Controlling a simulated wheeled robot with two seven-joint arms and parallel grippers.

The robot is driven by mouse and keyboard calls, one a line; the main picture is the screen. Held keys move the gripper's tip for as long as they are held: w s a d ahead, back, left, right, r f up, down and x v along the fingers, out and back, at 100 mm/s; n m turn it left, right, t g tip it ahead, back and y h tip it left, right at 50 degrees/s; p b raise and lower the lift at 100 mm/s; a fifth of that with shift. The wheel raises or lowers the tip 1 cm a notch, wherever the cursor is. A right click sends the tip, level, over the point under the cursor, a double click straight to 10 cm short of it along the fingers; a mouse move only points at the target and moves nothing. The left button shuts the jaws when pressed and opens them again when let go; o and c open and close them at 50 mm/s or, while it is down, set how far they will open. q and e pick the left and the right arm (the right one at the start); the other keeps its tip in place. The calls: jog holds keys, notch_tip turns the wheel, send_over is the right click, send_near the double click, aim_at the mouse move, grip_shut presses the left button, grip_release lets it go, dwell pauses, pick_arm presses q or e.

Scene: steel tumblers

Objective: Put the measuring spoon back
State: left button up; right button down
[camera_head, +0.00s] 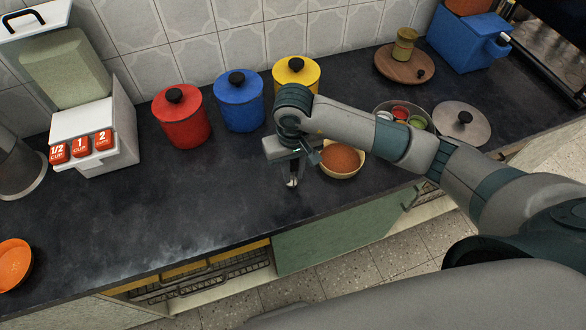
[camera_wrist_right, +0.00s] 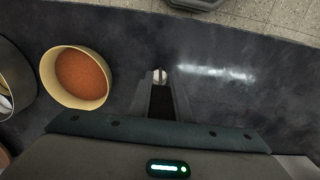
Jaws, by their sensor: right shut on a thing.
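My right gripper (camera_head: 291,181) is low over the dark counter, in front of the yellow bowl of reddish powder (camera_head: 341,160). In the right wrist view its fingers (camera_wrist_right: 160,78) are close together, shut on a small pale metallic thing. I take this to be the measuring spoon (camera_wrist_right: 160,75); only a small part shows and the rest is hidden. In the head view a small silvery part shows at the fingertips. A white box (camera_head: 120,133) with red tags marked 1/2, 1 and 2 cup (camera_head: 80,145) stands at the left. My left gripper is not in view.
Red (camera_head: 181,118), blue (camera_head: 239,102) and yellow (camera_head: 296,75) lidded canisters stand along the tiled wall. A pan with small bowls (camera_head: 405,112) and a lid (camera_head: 461,124) are to the right. An orange dish (camera_head: 14,265) is at far left. The counter's left middle is clear.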

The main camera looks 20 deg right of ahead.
jog(key=shift+f, duration=0.3)
jog(key=shift+f, duration=0.1)
jog(key=shift+f, duration=0.1)
jog(key=c, duration=1.6)
grip_release()
jog(key=shift+c, duration=0.2)
